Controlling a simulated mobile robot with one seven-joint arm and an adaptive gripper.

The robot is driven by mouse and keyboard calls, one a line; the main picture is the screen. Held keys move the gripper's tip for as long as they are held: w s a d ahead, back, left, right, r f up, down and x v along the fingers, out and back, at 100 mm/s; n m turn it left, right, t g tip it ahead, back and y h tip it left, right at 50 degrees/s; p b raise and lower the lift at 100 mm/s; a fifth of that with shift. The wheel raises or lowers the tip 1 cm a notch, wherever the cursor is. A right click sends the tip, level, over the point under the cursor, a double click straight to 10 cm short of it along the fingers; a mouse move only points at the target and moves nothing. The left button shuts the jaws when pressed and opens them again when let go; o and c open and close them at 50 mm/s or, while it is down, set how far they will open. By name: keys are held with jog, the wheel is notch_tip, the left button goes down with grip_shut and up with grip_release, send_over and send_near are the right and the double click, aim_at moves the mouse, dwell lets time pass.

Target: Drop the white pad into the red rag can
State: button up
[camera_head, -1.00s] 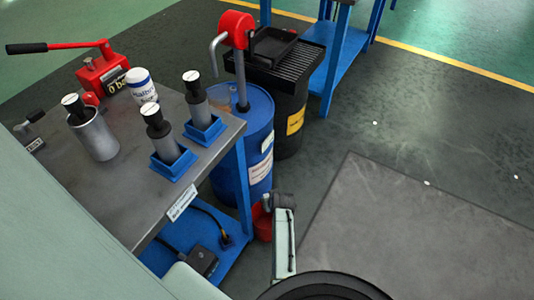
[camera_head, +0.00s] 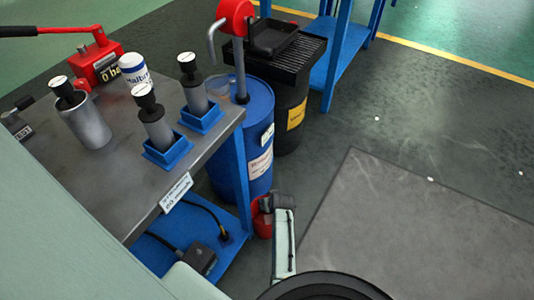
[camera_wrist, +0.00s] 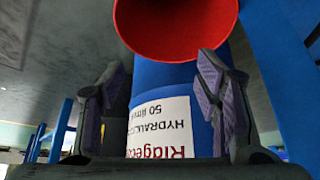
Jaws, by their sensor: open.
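The red rag can (camera_head: 262,222) stands low beside the blue drum in the head view, partly hidden behind my arm. In the wrist view the can (camera_wrist: 176,28) is a large rounded red shape at the top edge, just beyond and between my fingertips. My gripper (camera_wrist: 158,72) is open, its two fingers spread wide with nothing visible between them. In the head view my gripper (camera_head: 282,200) shows only as a dark end close to the can. I cannot make out the white pad in either view.
A blue drum (camera_head: 252,130) with white labels stands behind the can; it fills the middle of the wrist view (camera_wrist: 180,85). The grey bench (camera_head: 120,185) at left carries several cylinders and a red pump. A black drum (camera_head: 290,110) stands behind. The floor at right is open.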

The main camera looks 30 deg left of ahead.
jog(key=shift+o, duration=0.4)
jog(key=v, duration=1.2)
